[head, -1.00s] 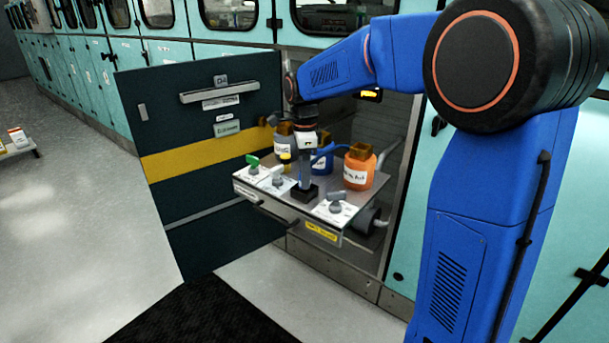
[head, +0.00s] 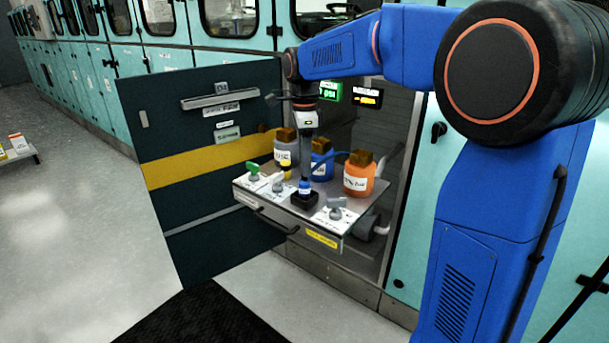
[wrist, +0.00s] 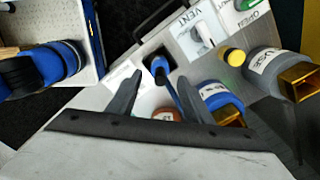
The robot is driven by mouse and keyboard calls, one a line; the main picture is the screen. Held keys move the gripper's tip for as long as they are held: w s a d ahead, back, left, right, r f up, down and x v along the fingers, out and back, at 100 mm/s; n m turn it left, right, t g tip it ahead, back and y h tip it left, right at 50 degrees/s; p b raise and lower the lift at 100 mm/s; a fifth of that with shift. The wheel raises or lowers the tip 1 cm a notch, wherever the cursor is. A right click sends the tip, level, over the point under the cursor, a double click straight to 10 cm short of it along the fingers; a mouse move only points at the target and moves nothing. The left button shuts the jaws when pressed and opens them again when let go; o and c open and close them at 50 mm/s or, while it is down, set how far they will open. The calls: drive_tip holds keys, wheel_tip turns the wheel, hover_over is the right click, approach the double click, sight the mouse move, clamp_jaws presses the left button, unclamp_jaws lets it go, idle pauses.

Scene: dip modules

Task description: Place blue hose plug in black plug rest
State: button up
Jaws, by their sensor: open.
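The blue hose plug (head: 305,187) stands upright in the black plug rest (head: 304,200) on the pull-out shelf. In the wrist view the plug (wrist: 160,68) sits in the square black rest (wrist: 151,50), its blue hose running back to the blue bottle (wrist: 220,97). My gripper (head: 306,165) is above the plug, pointing down. In the wrist view my gripper (wrist: 160,76) has its fingers spread apart, one each side of the plug, with nothing between them touching. The blue bottle (head: 321,160) stands behind the rest.
The shelf (head: 285,195) also carries an orange bottle (head: 358,178), a grey bottle (head: 285,152) and several labelled valves, with a grey one (head: 335,211) right of the rest. The open dark door (head: 205,180) stands left. Floor in front is clear.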

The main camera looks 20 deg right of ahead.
sight(304, 180)
wheel_tip(304, 180, up, 5)
drive_tip(key=s+d+f+n+t, duration=0.1)
drive_tip(key=s+d+f+n, duration=0.1)
drive_tip(key=s+n, duration=0.5)
drive_tip(key=s+d+f+n+t, duration=0.1)
drive_tip(key=s+d+n, duration=0.2)
drive_tip(key=s, duration=0.9)
drive_tip(key=s+d+f+n+t, duration=0.2)
drive_tip(key=s+f+n, duration=0.7)
drive_tip(key=s, duration=0.5)
drive_tip(key=shift+s+f+n+t, duration=0.2)
drive_tip(key=shift+f+n+t, duration=0.2)
drive_tip(key=shift+f, duration=0.55)
